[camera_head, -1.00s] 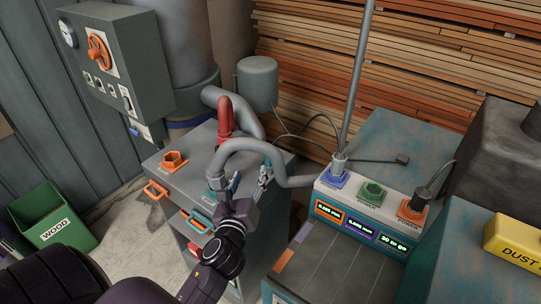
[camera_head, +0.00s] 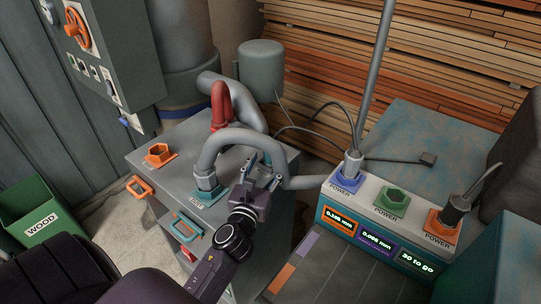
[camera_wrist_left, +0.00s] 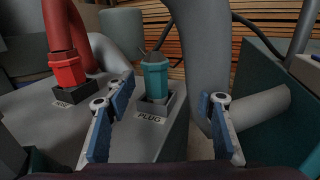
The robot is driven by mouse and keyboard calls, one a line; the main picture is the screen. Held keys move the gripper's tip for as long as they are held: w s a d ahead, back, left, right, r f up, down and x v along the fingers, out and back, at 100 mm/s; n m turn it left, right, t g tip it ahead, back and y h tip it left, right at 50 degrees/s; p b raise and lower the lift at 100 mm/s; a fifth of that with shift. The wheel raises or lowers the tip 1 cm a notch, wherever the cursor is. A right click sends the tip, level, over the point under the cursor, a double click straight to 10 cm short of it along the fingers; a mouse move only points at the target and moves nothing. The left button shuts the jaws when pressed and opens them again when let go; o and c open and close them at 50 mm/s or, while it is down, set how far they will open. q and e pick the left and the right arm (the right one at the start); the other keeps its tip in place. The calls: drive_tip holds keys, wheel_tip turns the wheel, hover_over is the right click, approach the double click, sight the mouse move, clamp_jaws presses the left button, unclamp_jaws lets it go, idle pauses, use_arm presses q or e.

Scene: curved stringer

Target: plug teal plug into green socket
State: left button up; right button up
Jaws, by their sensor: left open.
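The teal plug (camera_wrist_left: 155,78) stands upright in a holder labelled PLUG on a grey cabinet top in the left wrist view. A thin dark cable shows beside its top. In the head view I cannot make the plug out; my left gripper (camera_head: 264,170) covers that area. The left gripper is open and empty. In the left wrist view its blue-padded fingers (camera_wrist_left: 170,98) spread to either side of the plug, apart from it. My right gripper is not in view.
A grey hose (camera_head: 245,138) arches close behind the left gripper into a teal fitting (camera_head: 207,193). A red hose end (camera_head: 220,105) stands behind. A blue socket (camera_head: 347,180) and orange socket (camera_head: 443,222), both occupied, flank the green one. An empty orange socket (camera_head: 159,155) is left.

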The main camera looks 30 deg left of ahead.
sight(268, 153)
use_arm(q)
drive_tip(key=shift+w+a+r, duration=0.2)
drive_tip(key=shift+w, duration=0.2)
drive_tip(key=shift+w+a+r, duration=0.15)
drive_tip(key=shift+w+a, duration=0.05)
drive_tip(key=shift+w, duration=0.2)
drive_tip(key=p+x, duration=0.1)
drive_tip(key=x, duration=0.3)
drive_tip(key=shift+w+a+f, duration=0.15)
drive_tip(key=shift+a, duration=0.1)
drive_tip(key=c, duration=1.3)
